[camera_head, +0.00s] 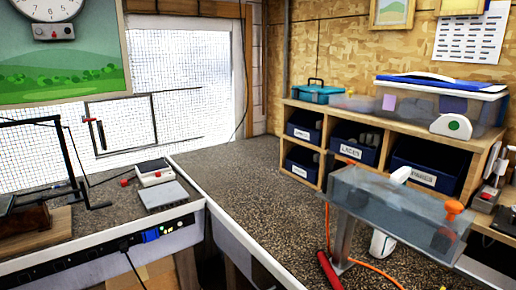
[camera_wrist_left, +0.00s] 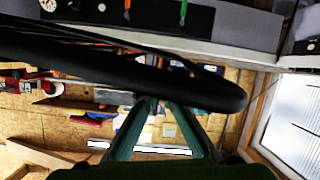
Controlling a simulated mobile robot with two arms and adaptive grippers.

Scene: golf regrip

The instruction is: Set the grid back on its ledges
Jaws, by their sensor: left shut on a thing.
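My left gripper (camera_wrist_left: 150,104) shows in the left wrist view. Its two greenish fingers come up from the bottom edge and close together on a thick dark bar (camera_wrist_left: 215,92) with a rounded right end. The bar crosses much of that view, and I cannot tell whether it is part of the grid. In the head view a grey see-through tank (camera_head: 385,208) stands on a post at the right, with an orange knob (camera_head: 453,207) by its right end. I cannot make out the grid or its ledges. Neither gripper shows in the head view.
A wooden shelf unit (camera_head: 322,166) with labelled dark bins stands behind the tank. A red cylinder (camera_head: 328,270) and an orange cord lie near the post. A grey flat box (camera_head: 166,195) and a black rod frame (camera_head: 73,165) are on the left bench. The middle bench top is clear.

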